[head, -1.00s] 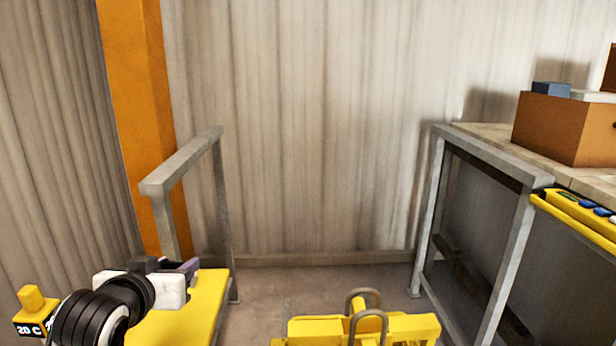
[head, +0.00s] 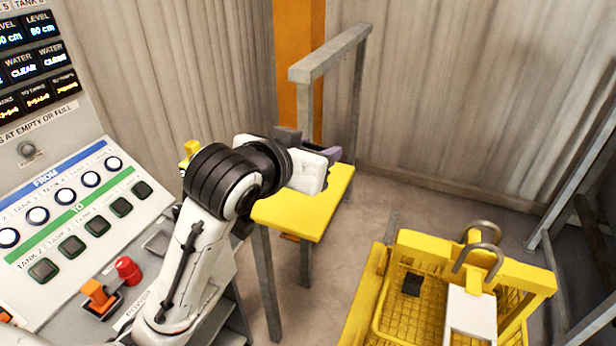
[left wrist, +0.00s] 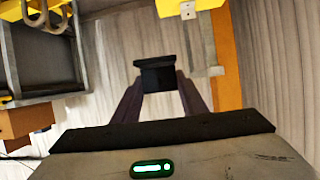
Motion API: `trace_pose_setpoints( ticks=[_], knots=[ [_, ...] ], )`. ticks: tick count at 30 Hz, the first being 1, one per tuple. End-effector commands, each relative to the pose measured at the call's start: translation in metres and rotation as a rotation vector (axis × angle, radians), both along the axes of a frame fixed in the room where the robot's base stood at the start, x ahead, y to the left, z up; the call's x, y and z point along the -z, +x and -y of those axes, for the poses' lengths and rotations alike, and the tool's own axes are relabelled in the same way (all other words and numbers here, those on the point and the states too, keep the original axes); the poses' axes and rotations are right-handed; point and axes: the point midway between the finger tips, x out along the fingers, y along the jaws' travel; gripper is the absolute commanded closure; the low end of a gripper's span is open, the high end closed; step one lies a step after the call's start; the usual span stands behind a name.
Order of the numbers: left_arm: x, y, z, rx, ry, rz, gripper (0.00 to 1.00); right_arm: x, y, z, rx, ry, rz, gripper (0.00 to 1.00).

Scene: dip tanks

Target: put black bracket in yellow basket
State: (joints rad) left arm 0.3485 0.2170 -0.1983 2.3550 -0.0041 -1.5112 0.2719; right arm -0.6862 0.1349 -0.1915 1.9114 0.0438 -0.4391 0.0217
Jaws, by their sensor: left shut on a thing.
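My left gripper (head: 328,158) is shut on a black bracket, held between its purple-grey fingers. The bracket (left wrist: 157,74) shows at the fingertips in the left wrist view; in the head view I cannot make it out clearly. The gripper is above the yellow shelf, up and left of the yellow basket (head: 520,272), and apart from it. The basket has mesh walls and grey hooks (head: 480,245) on top. A small dark piece (head: 412,284) lies inside it, beside a pale plate (head: 470,314). My right gripper is not in view.
A control panel (head: 75,215) with buttons, a red knob (head: 127,269) and an orange switch (head: 97,296) stands at the left. A yellow shelf (head: 300,213) and a grey metal frame (head: 330,55) stand behind. Open floor (head: 340,265) lies between shelf and basket.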

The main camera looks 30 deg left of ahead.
Motion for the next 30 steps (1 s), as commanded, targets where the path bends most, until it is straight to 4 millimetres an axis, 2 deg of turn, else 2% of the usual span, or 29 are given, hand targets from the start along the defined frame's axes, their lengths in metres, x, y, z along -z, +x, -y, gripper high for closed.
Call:
trace_pose_setpoints(
  ticks=[3,6,10,15,20,27,30],
  knots=[
    [0.027,0.033,-0.023,-0.009,0.013,-0.015,0.90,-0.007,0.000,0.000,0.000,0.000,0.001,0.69],
    [0.052,0.057,-0.046,-0.016,0.010,-0.017,0.90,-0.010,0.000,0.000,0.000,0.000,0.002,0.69],
    [0.080,0.078,-0.078,-0.032,0.000,-0.013,0.90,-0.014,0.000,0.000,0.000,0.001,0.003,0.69],
    [0.104,0.091,-0.110,-0.052,-0.014,-0.001,0.90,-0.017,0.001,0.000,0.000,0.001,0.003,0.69],
    [0.117,0.096,-0.124,-0.063,-0.021,0.006,0.90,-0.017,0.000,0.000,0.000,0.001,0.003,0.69],
    [0.161,0.096,-0.126,-0.065,-0.023,0.006,0.90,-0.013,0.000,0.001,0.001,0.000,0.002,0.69],
    [0.173,0.096,-0.126,-0.064,-0.023,0.007,0.90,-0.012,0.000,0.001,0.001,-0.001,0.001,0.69]
  ],
)
